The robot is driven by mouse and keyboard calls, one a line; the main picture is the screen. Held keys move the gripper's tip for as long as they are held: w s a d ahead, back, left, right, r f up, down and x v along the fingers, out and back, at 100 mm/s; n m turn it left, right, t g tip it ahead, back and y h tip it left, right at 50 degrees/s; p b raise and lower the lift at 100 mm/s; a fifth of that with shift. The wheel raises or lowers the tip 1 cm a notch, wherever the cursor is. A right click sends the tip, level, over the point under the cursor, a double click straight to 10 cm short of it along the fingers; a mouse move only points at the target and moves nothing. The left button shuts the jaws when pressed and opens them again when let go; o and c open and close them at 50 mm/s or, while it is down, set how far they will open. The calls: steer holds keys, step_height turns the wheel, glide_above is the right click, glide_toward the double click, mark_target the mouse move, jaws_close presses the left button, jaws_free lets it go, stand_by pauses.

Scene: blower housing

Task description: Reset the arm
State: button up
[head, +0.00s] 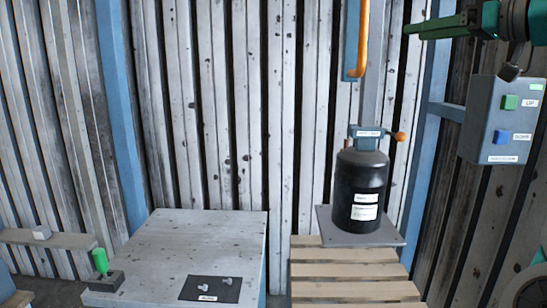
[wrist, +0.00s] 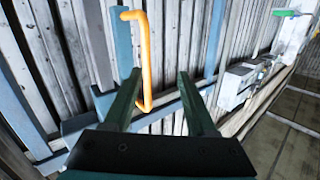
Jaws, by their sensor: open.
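My gripper (head: 410,29) is raised at the top right of the head view, its dark green fingers pointing left. In the wrist view my gripper (wrist: 159,74) is open, its two fingers spread apart with nothing held between them. An orange bar (wrist: 141,60) shows beyond and between the fingers; the wrist view does not tell how far off it is. In the head view the orange bar (head: 363,38) is fixed to a blue upright at the top, left of the fingertips and apart from them.
A black canister (head: 360,185) with a blue top and orange knob stands on a grey plate (head: 392,236) over a wooden pallet (head: 345,271). A grey control box (head: 499,120) hangs below my arm.

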steer(key=s+a+f+m+g+h, duration=0.15)
steer(key=a+f+g, duration=0.45)
steer(key=a+f, duration=1.1)
steer(key=s+a+f+g+h, duration=0.2)
steer(key=s+a+f+g, duration=0.15)
steer(key=s+f, duration=0.45)
steer(key=s+d+f+m+g+h, duration=0.2)
steer(key=s+d+f+g+h, duration=0.1)
steer(key=s+f, duration=1)
steer(key=s+d+f+m+g+h, duration=0.2)
steer(key=s+d+f+g+h, duration=0.1)
steer(key=s+f, duration=1)
step_height(320, 180, down, 7)
steer(key=shift+d+r, duration=0.15)
steer(key=shift+d, duration=0.55)
